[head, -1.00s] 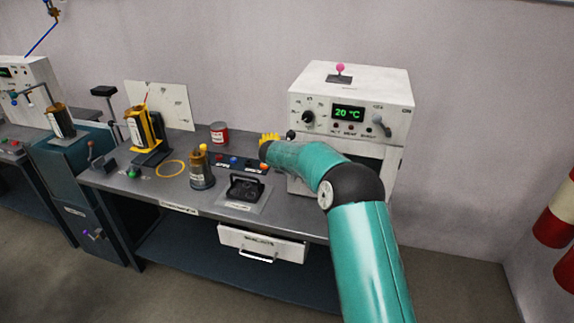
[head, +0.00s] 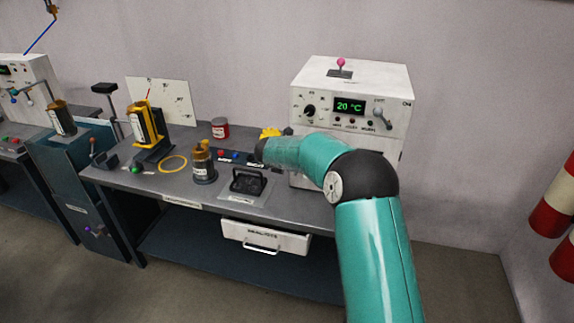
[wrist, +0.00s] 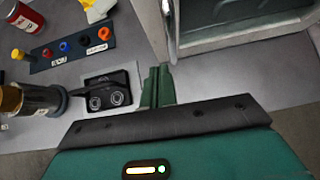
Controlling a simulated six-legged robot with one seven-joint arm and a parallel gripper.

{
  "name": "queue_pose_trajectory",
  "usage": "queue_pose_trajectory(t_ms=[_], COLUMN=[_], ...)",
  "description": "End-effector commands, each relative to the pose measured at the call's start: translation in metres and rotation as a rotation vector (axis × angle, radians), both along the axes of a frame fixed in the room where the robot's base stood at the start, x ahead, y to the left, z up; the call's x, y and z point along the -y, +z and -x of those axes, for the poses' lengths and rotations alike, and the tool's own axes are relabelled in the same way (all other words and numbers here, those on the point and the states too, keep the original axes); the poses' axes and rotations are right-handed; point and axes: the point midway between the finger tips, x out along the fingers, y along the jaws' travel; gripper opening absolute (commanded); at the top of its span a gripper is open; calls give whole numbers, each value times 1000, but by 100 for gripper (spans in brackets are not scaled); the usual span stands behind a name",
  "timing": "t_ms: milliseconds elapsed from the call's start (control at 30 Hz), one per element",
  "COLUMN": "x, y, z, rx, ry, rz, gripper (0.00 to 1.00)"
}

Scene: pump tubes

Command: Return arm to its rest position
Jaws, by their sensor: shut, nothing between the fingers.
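My teal arm reaches in from the lower right in the head view, bent at its dark joint (head: 362,178). Its end is over the bench (head: 178,189), in front of the white control box (head: 350,100). The fingers are hidden in the head view. In the wrist view, my gripper (wrist: 157,86) shows two green fingers together with nothing between them. They are above the grey bench top, right of the black-handled plate (wrist: 108,92).
A button strip (wrist: 68,44), a red can (head: 220,128), an amber-and-metal cylinder (head: 203,165) and a yellow ring (head: 172,164) are on the bench. A labelled drawer (head: 265,236) hangs below. Open floor lies at right, near a red-and-white post (head: 555,205).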

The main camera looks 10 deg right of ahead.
Motion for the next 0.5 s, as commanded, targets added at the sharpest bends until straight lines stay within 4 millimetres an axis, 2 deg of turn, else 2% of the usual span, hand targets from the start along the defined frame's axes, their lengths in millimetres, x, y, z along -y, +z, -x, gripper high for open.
queue_pose_trajectory(t_ms=[33,200,400,500], x=[-4,-12,-18,-19], y=[11,32,45,64], z=[7,26,37,39], rx=[6,5,10,37], ry=[3,2,11,80], rz=[0,-2,5,55], gripper=[0,0,0,0])
